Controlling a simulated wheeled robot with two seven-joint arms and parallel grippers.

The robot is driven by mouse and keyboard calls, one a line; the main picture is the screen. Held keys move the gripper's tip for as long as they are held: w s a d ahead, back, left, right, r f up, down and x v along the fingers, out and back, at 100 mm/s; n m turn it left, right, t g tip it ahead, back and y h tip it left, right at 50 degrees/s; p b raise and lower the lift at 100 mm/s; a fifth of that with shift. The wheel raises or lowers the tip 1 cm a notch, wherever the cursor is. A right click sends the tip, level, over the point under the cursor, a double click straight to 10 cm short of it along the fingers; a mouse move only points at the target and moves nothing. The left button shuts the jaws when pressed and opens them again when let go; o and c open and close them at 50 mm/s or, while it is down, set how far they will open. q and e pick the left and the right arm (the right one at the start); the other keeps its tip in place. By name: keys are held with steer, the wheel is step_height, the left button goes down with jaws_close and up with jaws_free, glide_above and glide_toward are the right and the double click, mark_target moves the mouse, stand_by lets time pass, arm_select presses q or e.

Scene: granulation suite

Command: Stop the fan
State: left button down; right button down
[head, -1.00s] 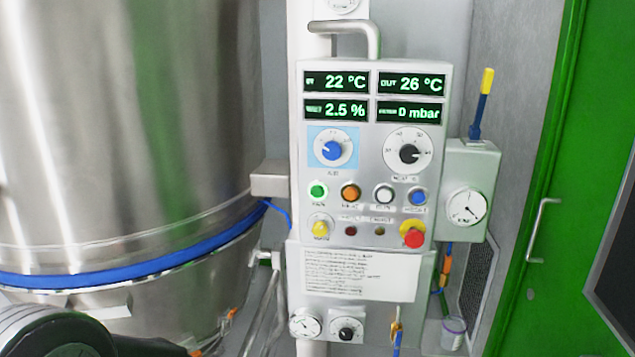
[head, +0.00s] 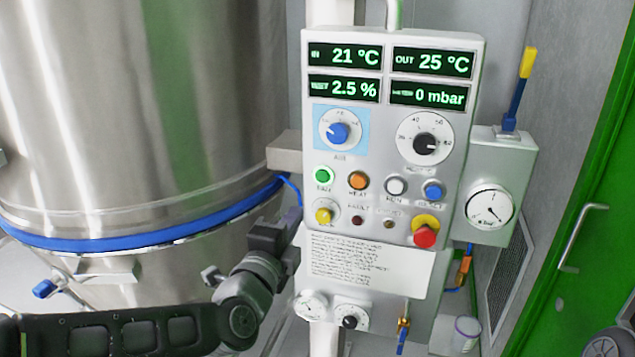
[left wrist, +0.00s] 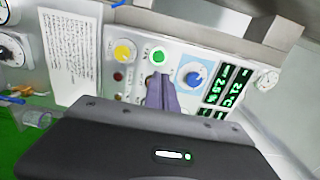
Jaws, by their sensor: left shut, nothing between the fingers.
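The control panel (head: 380,235) fills the middle of the head view. Its green button (head: 323,175) sits at the left end of a button row, with a small label that seems to read FAN. It also shows in the left wrist view (left wrist: 158,57), bright green, just beyond the fingertips. My left gripper (head: 296,218) is at the panel's lower left edge, below and left of the green button. Its purple-grey fingers (left wrist: 160,92) are closed together with nothing between them. Whether they touch the panel cannot be told. My right gripper is not in view.
Beside the green button are orange (head: 358,180), white (head: 396,186) and blue (head: 433,190) buttons. A yellow knob (head: 323,214) lies below it, and a red emergency-stop button (head: 425,234) at lower right. The steel vessel (head: 130,130) stands close on the left.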

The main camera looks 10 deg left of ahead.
arm_select(q)
steer(key=shift+w+d, duration=0.1)
steer(key=shift+d, duration=0.05)
steer(key=shift+w, duration=0.1)
steer(key=b, duration=0.1)
glide_toward(322, 177)
steer(key=w, duration=0.6)
steer(key=shift+w+d, duration=0.2)
steer(key=shift+w, duration=0.2)
